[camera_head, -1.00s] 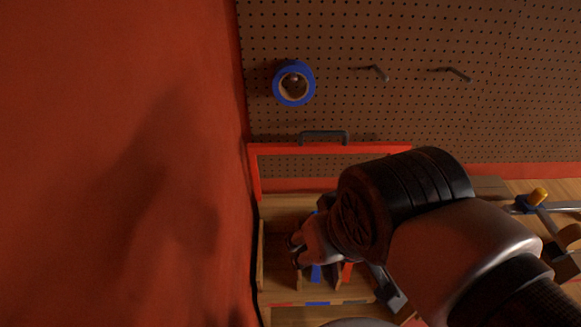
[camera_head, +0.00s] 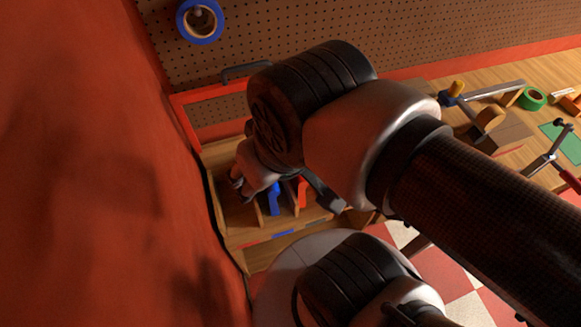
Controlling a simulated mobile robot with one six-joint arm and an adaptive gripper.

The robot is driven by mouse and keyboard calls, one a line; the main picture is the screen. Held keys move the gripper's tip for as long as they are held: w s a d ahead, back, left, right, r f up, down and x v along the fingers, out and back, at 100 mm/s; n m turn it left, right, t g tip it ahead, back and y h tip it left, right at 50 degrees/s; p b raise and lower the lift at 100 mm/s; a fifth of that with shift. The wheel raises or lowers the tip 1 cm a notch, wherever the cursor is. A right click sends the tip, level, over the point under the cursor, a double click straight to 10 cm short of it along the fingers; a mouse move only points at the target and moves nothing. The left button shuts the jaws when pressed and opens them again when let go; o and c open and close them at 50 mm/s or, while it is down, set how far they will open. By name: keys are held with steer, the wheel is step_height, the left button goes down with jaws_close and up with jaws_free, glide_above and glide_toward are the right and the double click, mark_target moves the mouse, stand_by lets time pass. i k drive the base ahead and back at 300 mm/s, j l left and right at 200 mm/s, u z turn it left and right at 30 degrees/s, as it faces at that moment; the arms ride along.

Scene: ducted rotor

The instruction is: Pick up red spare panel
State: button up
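A red panel (camera_head: 301,192) stands in a wooden rack (camera_head: 238,233) at the lower left, partly hidden by my arm. A blue panel (camera_head: 274,200) stands just left of it in the same rack. My gripper (camera_head: 237,180) is over the left part of the rack, left of both panels and apart from the red one. Its fingers are dark and small, partly behind my wrist, so I cannot tell how far apart they are. Nothing is visible in them.
A red frame with a dark handle (camera_head: 245,70) stands behind the rack against the pegboard (camera_head: 400,30). Blue tape (camera_head: 200,21) hangs there. A red wall (camera_head: 70,150) is close on the left. The workbench (camera_head: 440,82) at right holds a clamp (camera_head: 480,95) and green tape (camera_head: 531,98).

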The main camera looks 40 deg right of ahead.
mark_target(299, 184)
steer(key=z, duration=1.25)
steer(key=i+j+z, duration=0.3)
steer(key=z, duration=0.2)
steer(key=j, duration=0.1)
